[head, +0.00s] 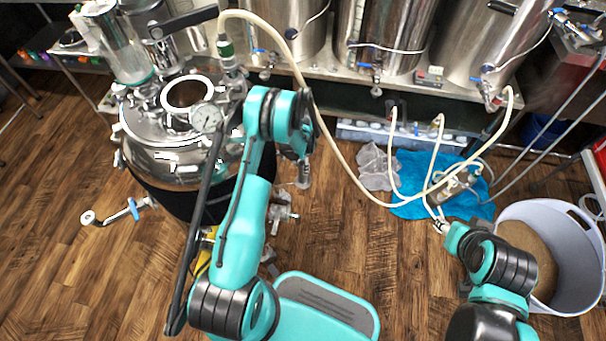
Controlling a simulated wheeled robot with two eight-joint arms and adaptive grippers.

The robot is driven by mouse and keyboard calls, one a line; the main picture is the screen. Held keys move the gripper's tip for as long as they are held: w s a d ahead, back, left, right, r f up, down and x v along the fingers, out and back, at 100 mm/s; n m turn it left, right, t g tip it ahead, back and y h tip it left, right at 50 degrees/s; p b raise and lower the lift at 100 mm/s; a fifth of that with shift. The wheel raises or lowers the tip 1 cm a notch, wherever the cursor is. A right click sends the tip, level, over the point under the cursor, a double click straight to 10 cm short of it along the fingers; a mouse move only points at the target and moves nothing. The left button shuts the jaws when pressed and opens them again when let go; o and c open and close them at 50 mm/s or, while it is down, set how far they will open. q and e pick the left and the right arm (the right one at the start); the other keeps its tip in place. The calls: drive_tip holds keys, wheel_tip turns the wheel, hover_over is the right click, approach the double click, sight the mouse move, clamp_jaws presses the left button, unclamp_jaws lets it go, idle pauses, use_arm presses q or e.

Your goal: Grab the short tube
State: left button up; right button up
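Several cream tubes show in the head view. A long tube (334,153) arches from a fitting on the steel vessel down to the right. Shorter tubes (392,150) hang below the kettle stand and run toward a small metal pump (455,186) on a blue cloth. I cannot tell which one is the short tube. My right gripper (441,227) is at the lower edge of the blue cloth, close to the lower tube end. Its fingers are too small to read.
The steel vessel (165,150) with a gauge (207,117) stands at left. Kettles (385,35) line the back stand. A white bucket (575,255) of brown grain stands at right. A crumpled clear bag (378,165) lies by the blue cloth (410,205). The wooden floor at centre is clear.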

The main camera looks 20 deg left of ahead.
use_arm(q)
drive_tip(key=shift+r, duration=0.1)
clamp_jaws()
